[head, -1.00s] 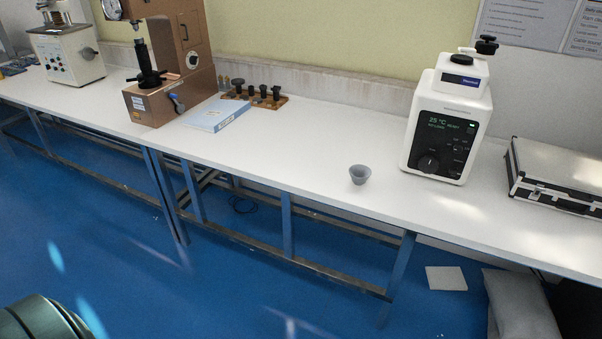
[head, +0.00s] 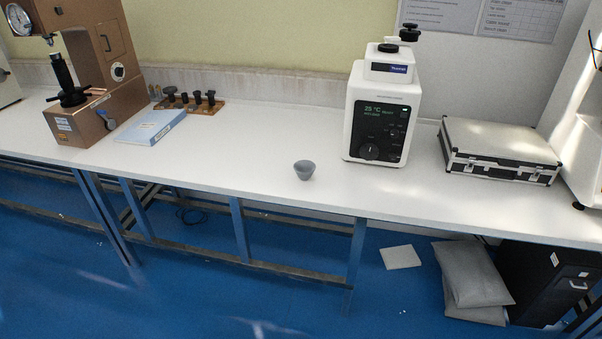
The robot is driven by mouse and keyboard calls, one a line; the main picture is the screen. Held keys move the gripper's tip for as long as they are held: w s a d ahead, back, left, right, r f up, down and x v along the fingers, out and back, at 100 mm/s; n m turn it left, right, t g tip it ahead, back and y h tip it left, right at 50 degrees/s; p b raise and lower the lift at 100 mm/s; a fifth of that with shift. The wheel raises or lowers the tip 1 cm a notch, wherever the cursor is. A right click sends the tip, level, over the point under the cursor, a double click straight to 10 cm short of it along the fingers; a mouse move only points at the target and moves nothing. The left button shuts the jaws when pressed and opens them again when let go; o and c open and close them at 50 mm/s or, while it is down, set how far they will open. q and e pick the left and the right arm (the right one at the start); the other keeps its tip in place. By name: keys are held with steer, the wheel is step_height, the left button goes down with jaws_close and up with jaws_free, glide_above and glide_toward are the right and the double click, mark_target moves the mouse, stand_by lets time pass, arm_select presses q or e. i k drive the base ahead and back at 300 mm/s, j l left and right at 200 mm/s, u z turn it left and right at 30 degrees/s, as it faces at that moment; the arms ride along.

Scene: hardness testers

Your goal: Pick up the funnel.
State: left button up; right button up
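The funnel (head: 304,170) is a small grey cup-like piece with its wide mouth up. It stands on the white bench (head: 250,172) near the front edge, left of and in front of the white instrument with a dark panel. Its lower end is too small to make out clearly. Neither of my grippers shows in the head view, and nothing touches the funnel.
The white instrument (head: 382,115) stands behind the funnel to the right. A silver case (head: 497,148) lies further right. A blue-white booklet (head: 151,127), a rack of dark parts (head: 190,106) and a brown tester (head: 100,70) are at left. The bench around the funnel is clear.

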mark_target(304, 169)
steer(key=i+l+u, duration=0.15)
steer(key=i+l, duration=0.45)
steer(key=i+l+u, duration=0.1)
steer(key=i+l, duration=0.45)
steer(key=l, duration=0.15)
